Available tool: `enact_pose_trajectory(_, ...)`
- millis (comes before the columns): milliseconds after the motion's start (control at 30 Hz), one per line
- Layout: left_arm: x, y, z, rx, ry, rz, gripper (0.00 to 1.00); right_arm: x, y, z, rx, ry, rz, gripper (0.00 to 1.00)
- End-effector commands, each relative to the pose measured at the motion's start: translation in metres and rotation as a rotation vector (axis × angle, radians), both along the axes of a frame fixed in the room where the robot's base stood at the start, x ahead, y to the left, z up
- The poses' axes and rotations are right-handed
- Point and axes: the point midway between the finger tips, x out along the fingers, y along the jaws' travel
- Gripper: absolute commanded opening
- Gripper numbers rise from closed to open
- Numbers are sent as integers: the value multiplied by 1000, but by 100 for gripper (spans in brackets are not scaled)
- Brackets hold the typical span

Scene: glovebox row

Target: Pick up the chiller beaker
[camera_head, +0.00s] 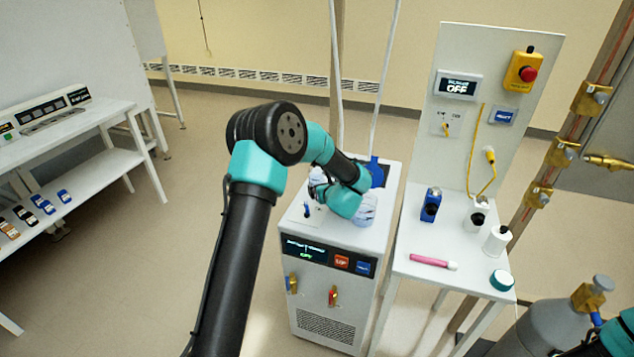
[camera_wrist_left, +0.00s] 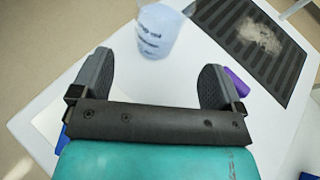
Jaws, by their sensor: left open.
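The beaker (camera_wrist_left: 158,30) is pale and translucent with blue markings. In the left wrist view it stands on a white surface at the top middle, just beyond my open fingers and apart from them. My left gripper (camera_wrist_left: 158,62) has nothing between its fingers. In the head view my left wrist and gripper (camera_head: 345,201) are low over the top of the white chiller (camera_head: 320,325). They hide much of that top, and pale, blue-marked shapes show on both sides of the wrist; I cannot tell which is the beaker. My right gripper is out of view.
A dark ribbed panel (camera_wrist_left: 262,45) with a whitish patch lies right of the beaker. A purple object (camera_wrist_left: 237,82) is beside my right finger. The white side table (camera_head: 440,278) holds a pink tube (camera_head: 432,261) and bottles. A gas cylinder (camera_head: 550,325) stands at the lower right.

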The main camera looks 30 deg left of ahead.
Motion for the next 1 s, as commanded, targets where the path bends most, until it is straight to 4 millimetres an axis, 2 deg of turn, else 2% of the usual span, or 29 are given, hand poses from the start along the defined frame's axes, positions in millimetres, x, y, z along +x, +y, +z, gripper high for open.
enact_pose_trajectory(400,14,16,-8,2,1,-2,93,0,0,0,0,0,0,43)
enact_pose_trajectory(767,16,19,-10,2,1,-2,93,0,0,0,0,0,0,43)
enact_pose_trajectory(1000,31,40,-23,1,1,0,93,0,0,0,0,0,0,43)
